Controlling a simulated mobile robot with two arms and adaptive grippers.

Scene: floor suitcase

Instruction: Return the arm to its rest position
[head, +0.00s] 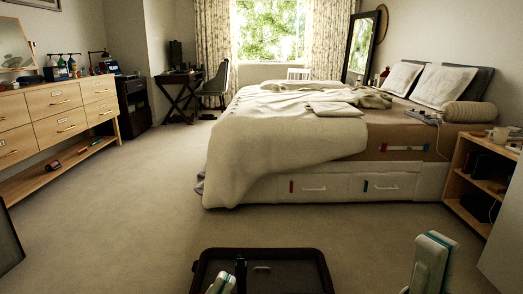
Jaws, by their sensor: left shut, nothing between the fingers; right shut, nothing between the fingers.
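My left gripper (222,283) shows only its tip at the bottom edge of the head view. It overlaps the left part of the dark open suitcase (316,262) on the floor; whether it is above or inside the suitcase is hard to tell. The near part of the suitcase is cut off by the frame.
A large bed (285,140) with white drawers (320,187) stands beyond the suitcase. A wooden shelf unit (457,178) is at the right. A wooden dresser (60,112) lines the left wall. Carpet (130,215) is clear left of the suitcase. A dark panel (8,240) stands at the left edge.

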